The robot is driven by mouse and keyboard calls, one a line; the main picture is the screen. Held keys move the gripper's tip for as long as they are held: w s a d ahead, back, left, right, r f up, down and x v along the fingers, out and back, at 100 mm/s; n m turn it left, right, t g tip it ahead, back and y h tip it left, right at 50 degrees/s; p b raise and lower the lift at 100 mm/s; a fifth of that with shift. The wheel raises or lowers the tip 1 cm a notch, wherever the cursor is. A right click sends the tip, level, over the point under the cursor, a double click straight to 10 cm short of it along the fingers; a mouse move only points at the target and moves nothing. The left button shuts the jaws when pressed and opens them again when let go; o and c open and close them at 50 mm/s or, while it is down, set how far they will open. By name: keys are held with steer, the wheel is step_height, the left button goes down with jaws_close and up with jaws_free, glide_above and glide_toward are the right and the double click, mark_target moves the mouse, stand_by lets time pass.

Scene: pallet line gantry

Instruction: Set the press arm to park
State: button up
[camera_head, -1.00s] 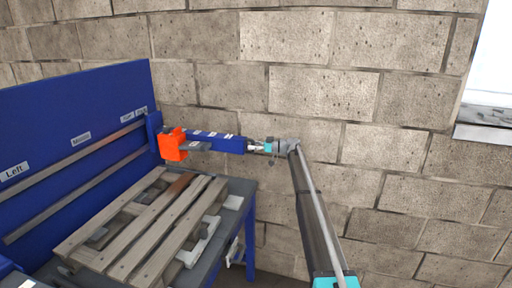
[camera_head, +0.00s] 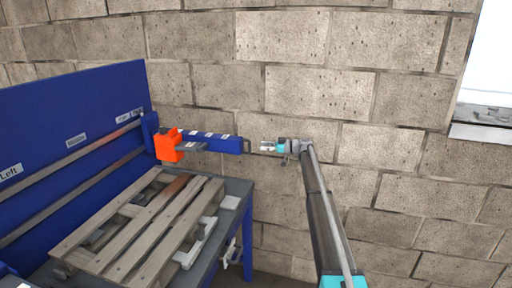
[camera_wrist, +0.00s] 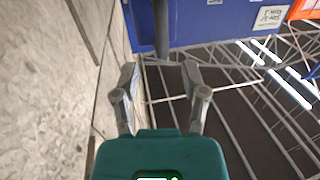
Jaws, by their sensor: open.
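The press arm (camera_head: 212,142) is a blue beam with several small labels and an orange block (camera_head: 168,146) at its left end. Its carriage (camera_head: 149,132) sits at the right end of the rails, by the rightmost label, which is too small to read surely. A dark handle (camera_head: 246,146) is at the beam's right end. My gripper (camera_head: 259,147) is just right of this handle, pointing left, with a small gap. In the wrist view my gripper (camera_wrist: 160,72) is open and empty. A dark bar (camera_wrist: 162,30), apparently the handle, hangs just beyond the fingertips.
A blue back panel (camera_head: 60,110) carries rails and labels including Left and Middle. A wooden pallet (camera_head: 140,225) lies on the grey table (camera_head: 238,187) below the arm. A block wall (camera_head: 320,95) stands close behind. Free room lies right of my gripper.

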steer(key=shift+s+d, duration=0.2)
steer(key=shift+d, duration=1.05)
steer(key=shift+s+d, duration=0.2)
steer(key=shift+d, duration=1.05)
steer(key=s+a+f+m+g+h+p, duration=0.1)
steer(key=s+a+f+m+h, duration=0.2)
steer(key=s, duration=0.7)
steer(key=s+a+f+m+h+p, duration=0.1)
steer(key=s+f+m+h, duration=0.25)
steer(key=s, duration=0.65)
steer(key=s+a+f+m+g+h+p, duration=0.1)
steer(key=s+a+f+m+h, duration=0.2)
steer(key=s, duration=0.7)
steer(key=s+d+f+m+h, duration=0.1)
steer(key=s+d+m+h, duration=0.1)
steer(key=s, duration=0.6)
steer(key=s+d+f+m+h+p, duration=0.1)
steer(key=s+d+m+h, duration=0.1)
steer(key=s, duration=0.7)
steer(key=s+d+f+m+h+p, duration=0.1)
steer(key=s+d+h, duration=0.3)
steer(key=s, duration=0.4)
steer(key=shift+s+f+m+g, duration=0.15)
steer(key=shift+f+m+g, duration=0.25)
steer(key=shift+m, duration=0.45)
steer(key=shift+a, duration=0.1)
